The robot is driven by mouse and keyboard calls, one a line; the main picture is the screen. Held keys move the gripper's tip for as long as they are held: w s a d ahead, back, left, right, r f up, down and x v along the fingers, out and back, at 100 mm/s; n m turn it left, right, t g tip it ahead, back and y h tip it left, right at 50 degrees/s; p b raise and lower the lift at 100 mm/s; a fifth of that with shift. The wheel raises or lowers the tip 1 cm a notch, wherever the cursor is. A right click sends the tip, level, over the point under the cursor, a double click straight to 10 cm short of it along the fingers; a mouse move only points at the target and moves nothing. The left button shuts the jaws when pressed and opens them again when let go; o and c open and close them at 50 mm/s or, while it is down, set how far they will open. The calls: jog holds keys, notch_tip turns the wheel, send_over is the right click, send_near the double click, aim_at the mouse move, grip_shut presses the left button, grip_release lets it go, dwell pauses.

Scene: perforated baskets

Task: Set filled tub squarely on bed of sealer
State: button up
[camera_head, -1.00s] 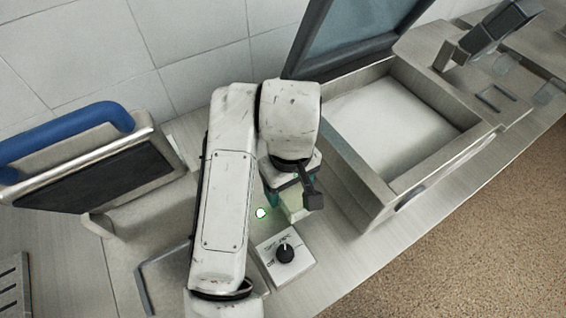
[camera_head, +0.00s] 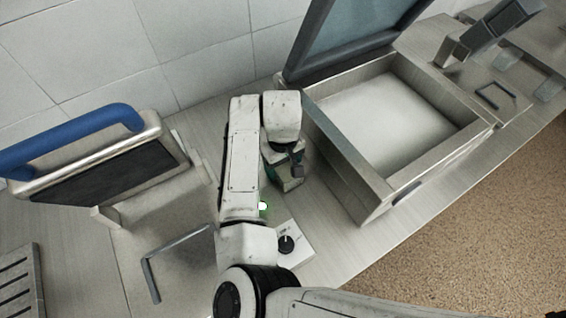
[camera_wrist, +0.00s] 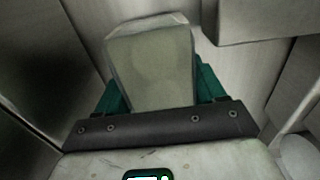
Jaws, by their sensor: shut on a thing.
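My gripper (camera_head: 284,172) has green fingers and is shut on the tub, over the worktop between the sealer and an open box. In the wrist view the pale grey-green tub (camera_wrist: 150,65) sits between the green fingers, and its contents cannot be made out. In the head view my gripper and arm hide most of the tub. The sealer's bed (camera_head: 125,235) lies to the left of my arm, with a grey angled bracket (camera_head: 150,268) on it. The sealer's lid (camera_head: 105,170), with a blue handle (camera_head: 75,135), stands raised behind the bed.
A deep open box (camera_head: 345,165) with a white floor and a raised lid (camera_head: 345,30) stands right of my gripper. A dial unit (camera_head: 300,240) sits in front of it. A slotted grate (camera_head: 18,285) lies at the far left. The bed looks clear apart from the bracket.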

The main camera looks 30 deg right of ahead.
jog(key=shift+f, duration=0.2)
jog(key=shift+f, duration=0.15)
jog(key=o, duration=1.2)
